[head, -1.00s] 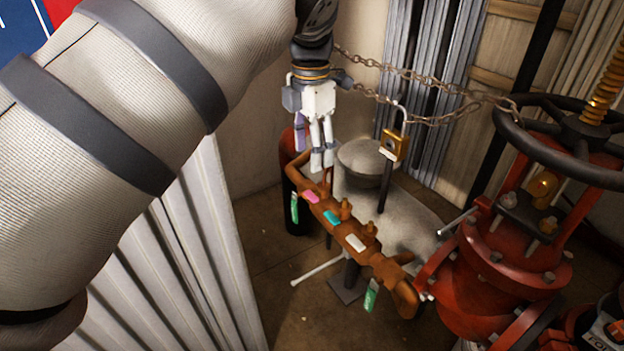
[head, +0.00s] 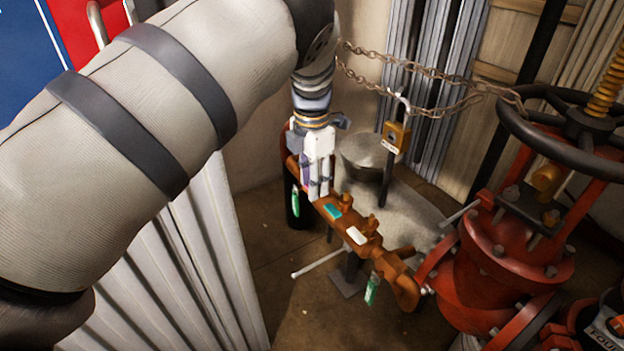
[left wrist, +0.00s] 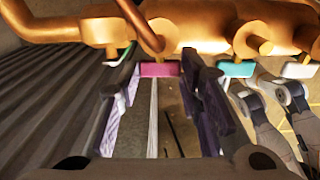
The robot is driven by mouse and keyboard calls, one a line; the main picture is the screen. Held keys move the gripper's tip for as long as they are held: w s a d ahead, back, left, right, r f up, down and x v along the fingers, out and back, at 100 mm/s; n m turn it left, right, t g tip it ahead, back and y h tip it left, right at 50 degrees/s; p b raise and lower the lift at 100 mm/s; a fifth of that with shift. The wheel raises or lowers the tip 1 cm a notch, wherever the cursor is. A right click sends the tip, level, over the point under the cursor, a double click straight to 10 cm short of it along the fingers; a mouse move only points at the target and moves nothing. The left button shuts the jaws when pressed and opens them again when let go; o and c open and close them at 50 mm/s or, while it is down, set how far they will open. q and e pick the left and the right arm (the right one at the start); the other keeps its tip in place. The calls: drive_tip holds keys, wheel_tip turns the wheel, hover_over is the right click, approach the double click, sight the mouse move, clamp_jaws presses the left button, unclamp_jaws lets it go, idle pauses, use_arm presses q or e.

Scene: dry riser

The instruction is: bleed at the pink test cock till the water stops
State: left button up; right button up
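My left gripper (head: 319,192) hangs over the far end of the orange-brown pipe (head: 385,262) and hides the pink test cock in the head view. In the left wrist view, the pink tab (left wrist: 160,69) of the cock shows under the pipe, between the tips of my left gripper's (left wrist: 158,95) two purple-padded fingers. The fingers are spread, with a gap on each side of the tab. Any contact is not clear. A teal tab (head: 333,211) and a white tab (head: 356,235) sit further along the pipe. No water is visible. My right gripper is not in view.
Green tags (head: 371,290) hang from the pipe. A red valve (head: 505,255) with a black handwheel stands right. A chain (head: 440,82) with a brass padlock (head: 396,136) crosses behind. A grey bucket-like vessel (head: 368,152) stands behind the pipe. Corrugated panels line the left.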

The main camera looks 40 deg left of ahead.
use_arm(q)
drive_tip(key=shift+w+a+f+g+h+b, duration=0.1)
drive_tip(key=shift+a+f+g+h+b, duration=0.2)
drive_tip(key=shift+h+b, duration=0.3)
drive_tip(key=shift+f+h, duration=0.1)
drive_tip(key=shift+h, duration=0.3)
drive_tip(key=shift+r+h+b, duration=0.25)
drive_tip(key=shift+h+b, duration=0.05)
drive_tip(key=shift+b, duration=0.1)
drive_tip(key=o, duration=1.2)
drive_tip(key=shift+c, duration=0.2)
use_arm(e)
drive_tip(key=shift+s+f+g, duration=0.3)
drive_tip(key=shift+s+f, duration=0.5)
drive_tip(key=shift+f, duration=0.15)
use_arm(q)
drive_tip(key=shift+r, duration=0.1)
drive_tip(key=v, duration=0.7)
drive_tip(key=shift+w+r, duration=0.2)
drive_tip(key=shift+r, duration=0.05)
